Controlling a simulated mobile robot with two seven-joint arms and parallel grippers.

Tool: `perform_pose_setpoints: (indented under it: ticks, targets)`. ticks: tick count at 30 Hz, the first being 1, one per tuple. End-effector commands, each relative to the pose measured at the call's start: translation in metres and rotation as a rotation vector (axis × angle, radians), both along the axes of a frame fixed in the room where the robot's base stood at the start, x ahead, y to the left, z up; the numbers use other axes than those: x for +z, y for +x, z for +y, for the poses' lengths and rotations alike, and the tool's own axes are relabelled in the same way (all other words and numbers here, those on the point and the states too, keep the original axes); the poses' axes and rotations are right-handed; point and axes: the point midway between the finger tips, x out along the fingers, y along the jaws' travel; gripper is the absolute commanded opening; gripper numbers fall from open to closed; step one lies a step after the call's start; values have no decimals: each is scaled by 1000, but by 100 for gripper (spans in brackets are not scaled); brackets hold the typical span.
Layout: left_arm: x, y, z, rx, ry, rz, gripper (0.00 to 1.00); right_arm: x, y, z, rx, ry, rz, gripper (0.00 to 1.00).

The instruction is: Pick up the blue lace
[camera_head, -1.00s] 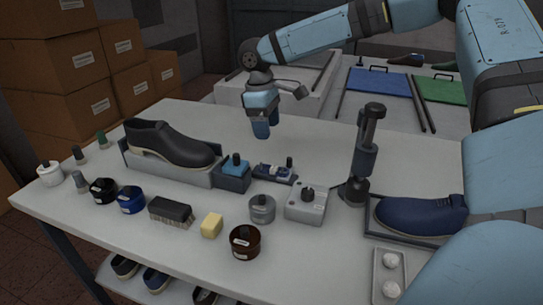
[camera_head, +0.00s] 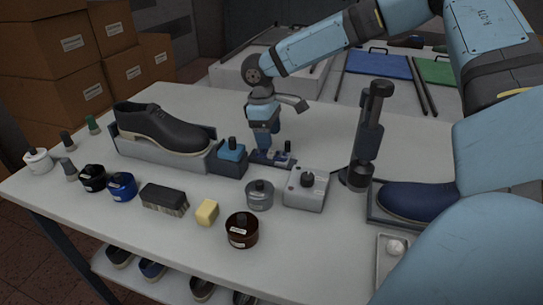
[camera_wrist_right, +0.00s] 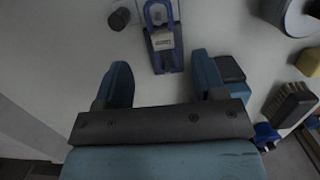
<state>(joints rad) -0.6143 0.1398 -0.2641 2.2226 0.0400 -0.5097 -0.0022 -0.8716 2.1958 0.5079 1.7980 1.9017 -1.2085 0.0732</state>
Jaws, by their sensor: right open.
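The blue lace (camera_wrist_right: 159,14) shows as a loop on a small dark holder with a white label (camera_wrist_right: 162,42) at the top of the right wrist view. In the head view the holder (camera_head: 262,158) sits on the table between the blue box and the grey box, and the lace is mostly hidden behind my gripper. My right gripper (camera_head: 264,146) points down just above or behind the holder. In the wrist view its two blue fingers (camera_wrist_right: 163,80) are apart with nothing between them, and the holder lies ahead of them. My left gripper is not in view.
A black shoe (camera_head: 164,128) on a grey stand and a blue box with a dark knob (camera_head: 231,152) are left of the holder. A grey box (camera_head: 306,190), a tin (camera_head: 260,195) and an upright dark post (camera_head: 369,135) stand nearby. The table behind is clear.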

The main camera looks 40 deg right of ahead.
Motion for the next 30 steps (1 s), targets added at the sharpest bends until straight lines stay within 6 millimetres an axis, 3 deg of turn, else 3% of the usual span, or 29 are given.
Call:
perform_pose_setpoints:
  ticks: [8,16,23,30]
  targets:
    - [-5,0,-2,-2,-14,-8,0,-42,-8,1,0,0,4,64]
    - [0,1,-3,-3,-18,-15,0,-45,-8,0,1,0,0,64]
    - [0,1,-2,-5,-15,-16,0,-45,-8,0,1,0,1,11]
    - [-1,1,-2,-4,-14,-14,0,-45,-8,0,1,0,1,11]
